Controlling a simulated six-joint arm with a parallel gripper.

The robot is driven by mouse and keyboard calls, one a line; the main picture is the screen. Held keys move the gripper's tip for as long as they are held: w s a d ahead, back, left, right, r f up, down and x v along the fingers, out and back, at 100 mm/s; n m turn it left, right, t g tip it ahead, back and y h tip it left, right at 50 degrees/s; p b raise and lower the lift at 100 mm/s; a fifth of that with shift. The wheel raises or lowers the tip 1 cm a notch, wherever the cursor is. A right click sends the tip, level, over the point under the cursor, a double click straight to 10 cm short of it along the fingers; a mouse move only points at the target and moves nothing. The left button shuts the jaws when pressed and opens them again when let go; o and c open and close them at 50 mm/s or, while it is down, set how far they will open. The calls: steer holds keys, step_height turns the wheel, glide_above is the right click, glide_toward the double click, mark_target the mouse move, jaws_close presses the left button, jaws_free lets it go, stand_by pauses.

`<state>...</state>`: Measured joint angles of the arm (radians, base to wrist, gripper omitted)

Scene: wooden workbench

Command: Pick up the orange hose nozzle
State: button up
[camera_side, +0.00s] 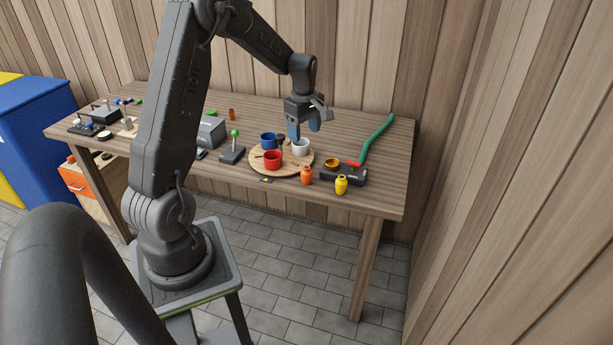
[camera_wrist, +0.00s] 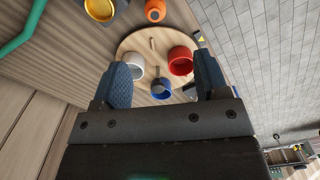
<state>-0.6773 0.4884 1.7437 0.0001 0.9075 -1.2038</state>
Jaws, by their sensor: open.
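A small orange upright piece (camera_side: 232,113) stands near the back of the bench, left of my gripper. I cannot tell which of these is the hose nozzle. My gripper (camera_side: 304,128) is open and empty above the board, close over the white cup (camera_side: 300,147). In the wrist view its fingers (camera_wrist: 162,64) are spread wide with the board beyond them.
The round board (camera_side: 262,170) holds blue (camera_side: 268,140), red (camera_side: 272,160) and white cups. A yellow bottle (camera_side: 341,185), a black device (camera_side: 345,176) and a green hose (camera_side: 377,138) are to the right. A green-knobbed lever (camera_side: 234,143) stands left. Walls border the bench behind and right.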

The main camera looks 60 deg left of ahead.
glide_toward(307, 167)
steer(key=f, duration=0.3)
steer(key=s+f, duration=0.1)
steer(key=f, duration=0.1)
steer(key=shift+d, duration=0.15)
steer(key=shift+w+f, duration=0.25)
steer(key=shift+f, duration=1.1)
steer(key=shift+w+f, duration=0.2)
steer(key=shift+f, duration=1.1)
steer(key=shift+c, duration=0.2)
steer(key=c, duration=1)
steer(key=shift+r, duration=0.1)
